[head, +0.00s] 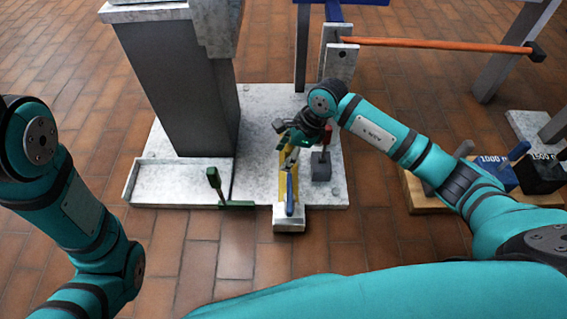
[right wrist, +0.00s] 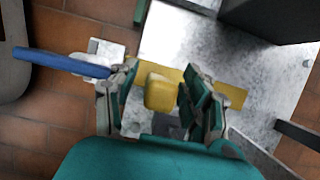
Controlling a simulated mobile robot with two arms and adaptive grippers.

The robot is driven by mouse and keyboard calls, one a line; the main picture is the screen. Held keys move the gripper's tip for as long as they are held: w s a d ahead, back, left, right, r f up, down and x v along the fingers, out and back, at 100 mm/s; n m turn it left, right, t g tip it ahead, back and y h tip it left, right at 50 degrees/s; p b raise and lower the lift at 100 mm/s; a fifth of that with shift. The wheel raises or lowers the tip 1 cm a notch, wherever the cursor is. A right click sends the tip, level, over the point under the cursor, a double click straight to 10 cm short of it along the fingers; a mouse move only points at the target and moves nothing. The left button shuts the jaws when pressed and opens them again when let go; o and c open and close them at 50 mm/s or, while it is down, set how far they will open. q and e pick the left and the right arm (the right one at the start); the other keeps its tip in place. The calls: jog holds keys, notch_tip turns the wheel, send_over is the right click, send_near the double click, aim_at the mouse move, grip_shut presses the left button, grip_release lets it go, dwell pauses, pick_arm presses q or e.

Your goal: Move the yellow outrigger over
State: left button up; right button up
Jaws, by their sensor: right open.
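The yellow outrigger (head: 282,184) is a flat bar at the front of the pale base plate, partly hidden by my right gripper in the head view. In the right wrist view the bar (right wrist: 232,93) runs across the picture, with a raised yellow block (right wrist: 160,92) on it. My right gripper (head: 290,152) is over the outrigger. In the right wrist view its open fingers (right wrist: 158,88) stand on either side of the yellow block, with gaps visible; contact cannot be told. My left gripper is out of view.
A blue lever (head: 290,196) lies beside the outrigger's front end. A green upright handle (head: 214,184) stands to the left, near the grey column (head: 185,95). A small dark grey block (head: 321,167) is at right. Labelled weights (head: 490,174) sit on a wooden board farther right.

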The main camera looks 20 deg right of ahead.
jog(key=shift+b+x, duration=0.3)
jog(key=shift+x, duration=0.7)
grip_shut()
